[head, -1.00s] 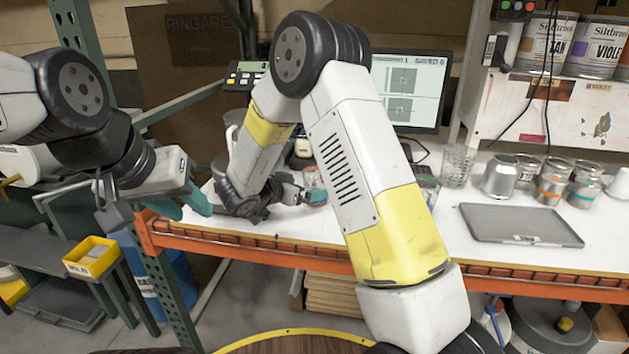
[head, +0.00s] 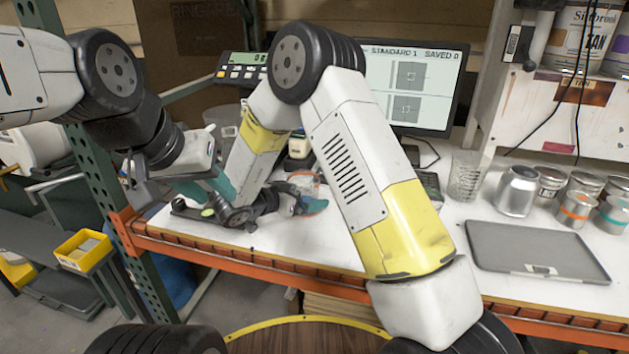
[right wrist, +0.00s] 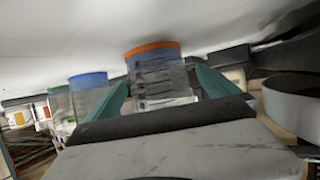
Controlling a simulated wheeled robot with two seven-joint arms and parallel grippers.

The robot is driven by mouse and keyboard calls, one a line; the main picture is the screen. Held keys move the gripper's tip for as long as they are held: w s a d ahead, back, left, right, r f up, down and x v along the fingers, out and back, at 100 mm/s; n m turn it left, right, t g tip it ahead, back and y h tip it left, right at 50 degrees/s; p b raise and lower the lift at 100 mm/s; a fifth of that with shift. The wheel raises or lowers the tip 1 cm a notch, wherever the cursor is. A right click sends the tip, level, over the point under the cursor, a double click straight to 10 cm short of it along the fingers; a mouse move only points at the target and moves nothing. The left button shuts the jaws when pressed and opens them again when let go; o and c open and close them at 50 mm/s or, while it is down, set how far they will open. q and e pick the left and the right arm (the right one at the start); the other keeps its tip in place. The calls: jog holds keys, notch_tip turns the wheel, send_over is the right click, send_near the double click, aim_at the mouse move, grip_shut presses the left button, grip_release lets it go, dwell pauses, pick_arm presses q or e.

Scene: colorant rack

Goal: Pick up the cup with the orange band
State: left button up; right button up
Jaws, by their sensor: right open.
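In the right wrist view, a clear cup with an orange band (right wrist: 155,72) stands between the two teal fingers of my right gripper (right wrist: 162,88). The fingers are open on either side of it; contact cannot be made out. In the head view, my right gripper (head: 306,203) is low over the white table, partly hidden behind my right arm. The cup there is mostly hidden and hard to make out. My left gripper (head: 215,185) is above the table's left front edge, with one teal finger showing clearly and nothing seen in it.
Cups with a blue band (right wrist: 88,88) and a green band (right wrist: 60,100) stand left of the orange-banded cup. A monitor (head: 415,85), a glass (head: 467,177), several metal cans (head: 517,190) and a grey tray lid (head: 535,252) are on the table (head: 455,235).

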jog(key=c, duration=1.4)
jog(key=shift+c, duration=0.5)
jog(key=shift+r, duration=0.1)
